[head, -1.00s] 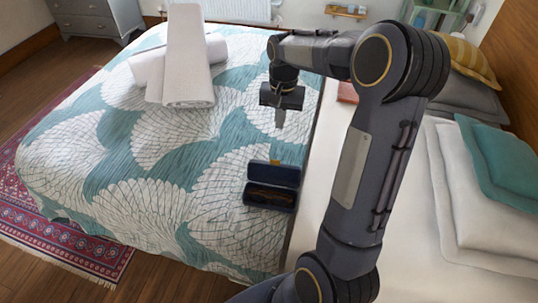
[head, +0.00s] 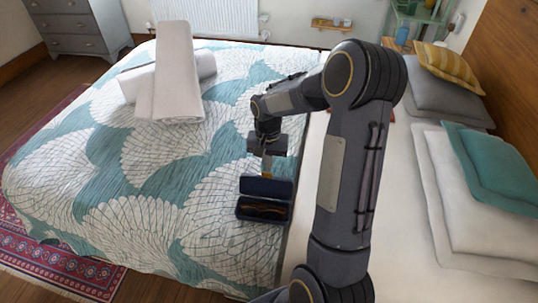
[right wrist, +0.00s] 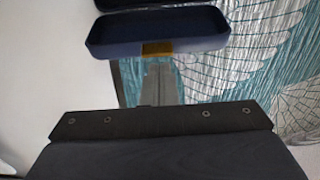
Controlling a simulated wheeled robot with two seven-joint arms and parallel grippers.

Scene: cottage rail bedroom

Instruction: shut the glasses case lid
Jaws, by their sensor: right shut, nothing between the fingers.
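The dark blue glasses case (head: 263,210) lies open on the patterned bedspread, with brown glasses (head: 264,207) in its base. Its lid (head: 266,187) stands raised on the far side. In the right wrist view the hollow lid (right wrist: 160,35) shows near the top, with a yellow-brown tab (right wrist: 158,48) on its edge. My right gripper (head: 266,167) is shut and empty, pointing down just beyond the lid's upper edge. In the right wrist view its fingers (right wrist: 160,82) are close to the tab; I cannot tell whether they touch. My left gripper is out of view.
White rolled towels (head: 172,75) lie on the far left of the bed. The bedspread (head: 140,220) left of the case is clear. White sheet and pillows (head: 470,200) are on the right, beyond my right arm.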

